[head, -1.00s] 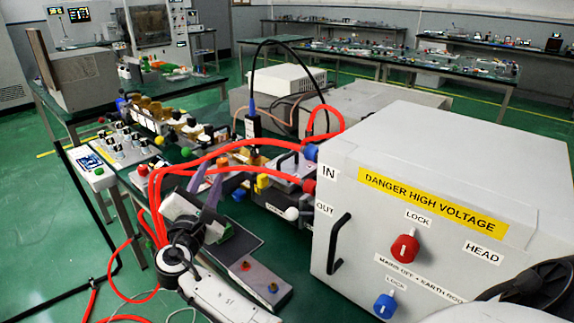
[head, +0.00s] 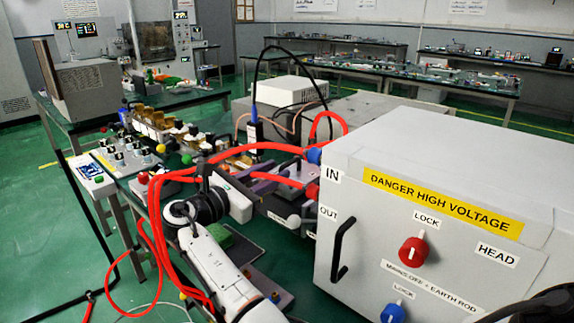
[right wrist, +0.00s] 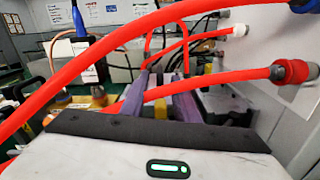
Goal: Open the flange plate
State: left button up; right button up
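A grey metal plate with a dark handle (head: 291,172), which may be the flange plate, sits on the bench assembly left of the big grey cabinet. Red hoses and my gripper partly cover it. My right gripper (head: 268,181) has purple fingers pointing right toward this assembly, close to its left side; contact cannot be told. In the right wrist view the two purple fingers (right wrist: 162,98) stand apart, with a yellow part showing near them and no object clearly held. A red hose crosses in front of them. My left gripper is not in view.
The grey high-voltage cabinet (head: 450,215) fills the right, with a black handle (head: 342,248), a red knob (head: 412,250) and a blue knob (head: 392,313). Red hoses (head: 225,157) loop over my right arm's working area. Several small parts crowd the bench to the left.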

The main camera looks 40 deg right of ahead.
aim_at(287, 164)
jog(key=d, duration=0.5)
jog(key=shift+w+d, duration=0.25)
grip_shut()
jog(key=shift+r, duration=0.1)
